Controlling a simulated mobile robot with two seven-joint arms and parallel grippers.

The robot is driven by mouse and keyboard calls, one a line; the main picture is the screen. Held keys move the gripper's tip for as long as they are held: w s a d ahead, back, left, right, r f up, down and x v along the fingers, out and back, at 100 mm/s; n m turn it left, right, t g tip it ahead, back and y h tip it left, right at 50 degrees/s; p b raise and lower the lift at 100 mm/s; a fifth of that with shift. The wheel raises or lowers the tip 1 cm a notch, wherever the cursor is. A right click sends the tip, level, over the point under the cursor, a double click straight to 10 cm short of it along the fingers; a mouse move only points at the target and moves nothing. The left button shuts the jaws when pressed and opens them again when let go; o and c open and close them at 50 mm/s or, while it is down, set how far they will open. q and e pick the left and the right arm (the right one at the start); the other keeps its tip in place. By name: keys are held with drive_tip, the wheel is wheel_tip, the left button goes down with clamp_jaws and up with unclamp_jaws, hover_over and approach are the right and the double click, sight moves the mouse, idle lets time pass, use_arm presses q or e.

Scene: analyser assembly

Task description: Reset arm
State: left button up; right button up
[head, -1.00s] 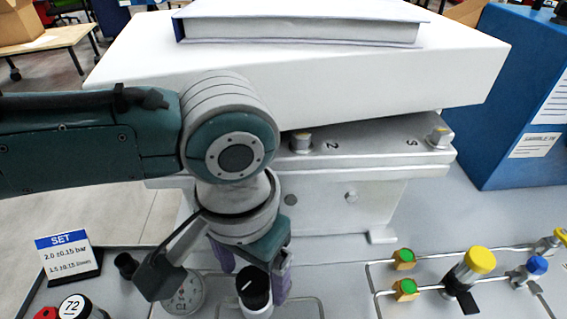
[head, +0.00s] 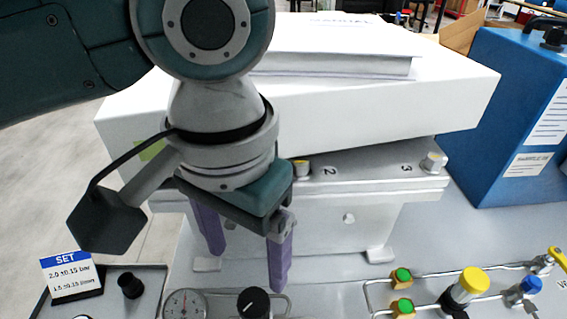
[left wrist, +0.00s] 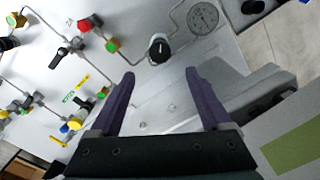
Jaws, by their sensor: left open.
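My left gripper (head: 243,250) hangs in the middle of the head view, pointing down, with its two purple fingers apart and nothing between them. It is above the panel, in front of the white analyser housing (head: 300,105). The black knob (head: 253,303) stands below and apart from the fingertips, beside the round gauge (head: 185,305). In the left wrist view the open fingers (left wrist: 158,80) frame bare panel, with the black knob (left wrist: 160,46) and the gauge (left wrist: 203,17) beyond them. My right gripper is not in view.
A manual (head: 345,50) lies on the housing. A numbered rail (head: 375,170) runs under it. A blue case (head: 505,120) stands at the right. Green, yellow (head: 475,281) and blue (head: 531,285) valve knobs sit on pipes at lower right. A SET card (head: 72,275) stands at lower left.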

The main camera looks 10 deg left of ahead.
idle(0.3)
use_arm(q)
drive_tip(key=s+d+r+m+t+h+p, duration=0.1)
drive_tip(key=s+d+r+h+p, duration=0.1)
drive_tip(key=s+d+h, duration=0.25)
drive_tip(key=s+a+r+n+t+y+p, duration=0.1)
drive_tip(key=s+a+y, duration=0.1)
drive_tip(key=s+a, duration=0.35)
drive_tip(key=s+a+r+n+t+y+p, duration=0.1)
drive_tip(key=s+a+n+t+y+p, duration=0.15)
drive_tip(key=a, duration=0.65)
wheel_tip(320, 180, up, 36)
drive_tip(key=p, duration=3.6)
drive_tip(key=shift+w+d+r+m+g, duration=0.2)
drive_tip(key=shift+w+r+m+g, duration=0.05)
drive_tip(key=shift+m+g, duration=0.2)
drive_tip(key=shift+f, duration=0.1)
